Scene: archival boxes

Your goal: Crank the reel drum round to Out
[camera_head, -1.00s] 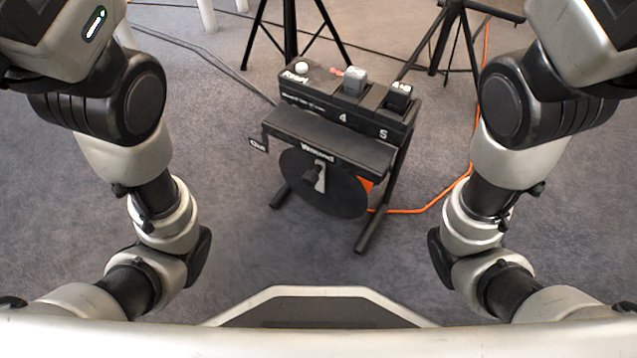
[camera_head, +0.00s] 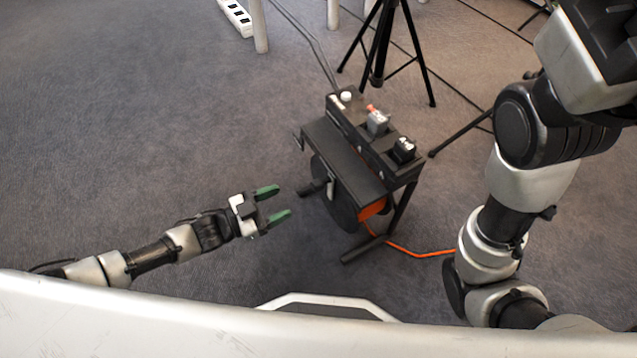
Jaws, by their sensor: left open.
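The reel drum (camera_head: 340,205) is a dark disc under the front shelf of a black stand, seen at a slant. Its crank handle (camera_head: 311,188) is a black knob sticking out to the left from a pale crank arm (camera_head: 331,187). A small tag (camera_head: 298,142) juts from the stand's left edge; its lettering cannot be read now. My left gripper (camera_head: 274,203), with green fingertips, is open and empty. It points right toward the crank handle, a short gap away and not touching. My right arm (camera_head: 495,220) shows at the right, but its gripper is out of view.
On the stand's top (camera_head: 360,130) are a white knob (camera_head: 346,97), a grey block (camera_head: 377,122) and a black block (camera_head: 404,149). An orange cable (camera_head: 420,254) runs right along the floor. A tripod (camera_head: 383,50) stands behind. The carpet at left is clear.

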